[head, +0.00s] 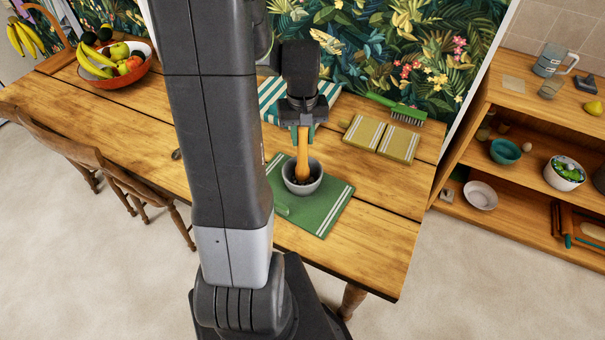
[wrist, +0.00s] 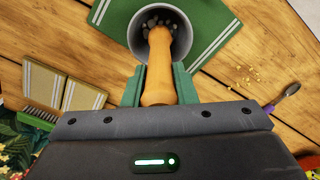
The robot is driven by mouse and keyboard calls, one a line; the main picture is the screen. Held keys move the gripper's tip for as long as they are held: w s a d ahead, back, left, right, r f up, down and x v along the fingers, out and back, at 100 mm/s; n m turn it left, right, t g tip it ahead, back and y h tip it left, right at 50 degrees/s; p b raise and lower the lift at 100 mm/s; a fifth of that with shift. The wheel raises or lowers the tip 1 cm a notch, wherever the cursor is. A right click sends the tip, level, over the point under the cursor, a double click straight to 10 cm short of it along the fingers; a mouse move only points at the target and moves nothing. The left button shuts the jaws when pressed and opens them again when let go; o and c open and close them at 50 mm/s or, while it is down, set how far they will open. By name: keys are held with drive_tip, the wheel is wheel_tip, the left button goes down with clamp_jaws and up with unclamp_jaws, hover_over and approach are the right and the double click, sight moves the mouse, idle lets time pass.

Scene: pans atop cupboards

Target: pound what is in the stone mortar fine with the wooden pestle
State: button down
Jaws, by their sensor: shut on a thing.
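The grey stone mortar (head: 313,186) stands on a green striped cloth (head: 330,207) on the wooden table. It also shows at the top of the wrist view (wrist: 190,19), with dark lumps (wrist: 170,18) visible inside. My gripper (head: 302,133) is above the mortar, shut on the upper part of the wooden pestle (head: 302,155). In the wrist view the green fingers sit on either side of the pestle (wrist: 158,75), and its lower end reaches into the mortar. Whether its tip touches the contents or the floor of the mortar is hidden.
Folded striped cloths (head: 381,137) and a green brush (head: 397,107) lie right of the mortar. A fruit bowl (head: 125,78) stands at the table's far left. Crumbs (wrist: 247,75) and a dark-handled utensil (wrist: 282,98) lie beside the cloth. Shelves (head: 520,120) stand at right.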

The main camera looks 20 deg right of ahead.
drive_tip(key=shift+f+b, duration=0.8)
drive_tip(key=shift+f, duration=0.35)
drive_tip(key=shift+r+p, duration=1.1)
drive_tip(key=shift+r, duration=0.3)
drive_tip(key=shift+f, duration=0.2)
drive_tip(key=shift+f+b, duration=1.05)
drive_tip(key=shift+f, duration=0.15)
